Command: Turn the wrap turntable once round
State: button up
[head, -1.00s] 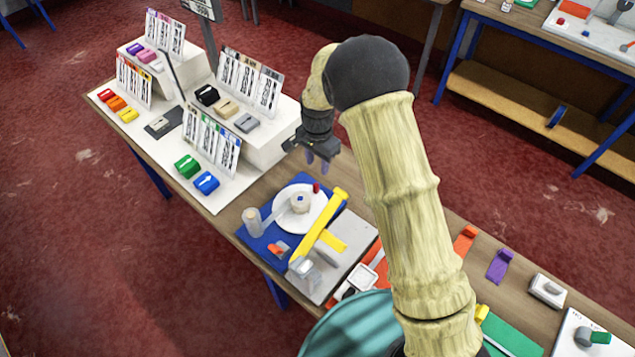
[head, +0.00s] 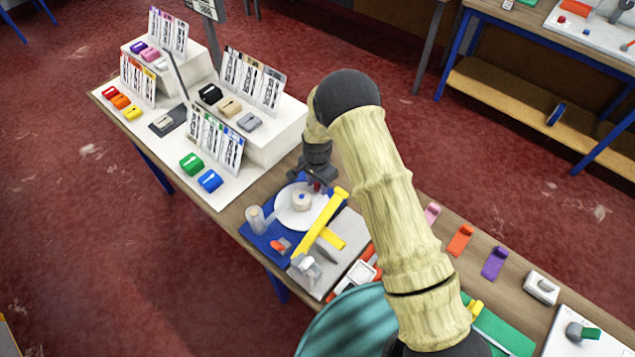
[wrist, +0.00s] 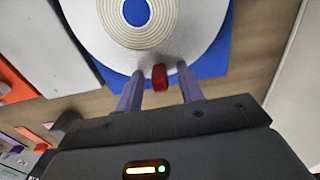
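The wrap turntable (head: 283,214) is a white round disc on a blue base (head: 257,240), with a pale roll (head: 301,200) at its centre. In the wrist view the disc (wrist: 195,40) fills the top middle, with the coiled roll (wrist: 135,12) on it. A red knob (head: 317,187) stands at the disc's rim, on the gripper's side; it also shows in the wrist view (wrist: 160,77). My gripper (wrist: 159,80) is open. Its two purple fingers stand either side of the knob with a gap on each side. In the head view my gripper (head: 317,182) is at the turntable's far edge.
Coloured strips (head: 461,240) lie to the right along the table.

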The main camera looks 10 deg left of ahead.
aim_at(324, 199)
grip_shut()
jog(key=shift+s+d+m, duration=0.15)
jog(key=shift+m, duration=0.15)
jog(key=shift+s+d+m+b, duration=0.35)
jog(key=shift+d+m+b, duration=0.25)
jog(key=shift+m, duration=0.4)
jog(key=shift+s+d+m+b, duration=0.25)
jog(key=shift+s+m, duration=0.15)
jog(key=shift+m, duration=0.4)
jog(key=shift+s+d+m+b, duration=0.15)
jog(key=shift+s+m, duration=0.25)
jog(key=shift+m, duration=0.4)
jog(key=shift+s+d+r+m, duration=0.1)
jog(key=shift+d+m, duration=0.05)
jog(key=shift+m, duration=0.15)
grip_release()
